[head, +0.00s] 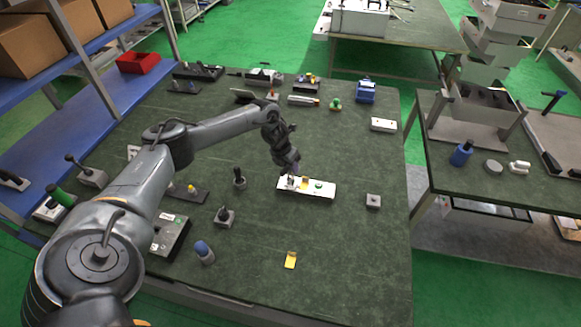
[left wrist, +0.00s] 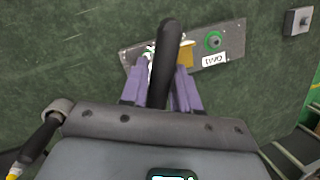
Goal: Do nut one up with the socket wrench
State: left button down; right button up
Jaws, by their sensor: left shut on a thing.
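My left gripper (head: 289,168) is over the left part of the pale heating element plate (head: 326,192). In the left wrist view the purple fingers of the gripper (left wrist: 161,76) are shut on a black-handled tool (left wrist: 168,40) that looks like the socket wrench. Its lower end is hidden, so I cannot tell whether it sits on a nut. The plate (left wrist: 232,52) carries a green ring (left wrist: 213,41) with a grey centre and a yellow piece (left wrist: 186,55) beside the fingers. The nut is hidden or too small to make out. My right gripper is not in view.
A small grey block (head: 373,201) stands right of the plate. Black-handled tools in holders (head: 239,179) (head: 224,216) stand to the left. A blue-topped tool (head: 204,252) and a yellow piece (head: 291,260) are nearer the front. The table's front right is clear.

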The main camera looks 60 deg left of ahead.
pick_arm(q)
jog(key=shift+m+h+b, duration=0.4)
jog(key=shift+m+b, duration=0.95)
jog(key=shift+m, duration=0.15)
jog(key=shift+r+p, duration=0.9)
jog(key=shift+r, duration=0.25)
jog(key=shift+p, duration=0.4)
jog(key=shift+n+y+p, duration=0.4)
jog(key=shift+n+p, duration=0.85)
jog(key=shift+n, duration=0.65)
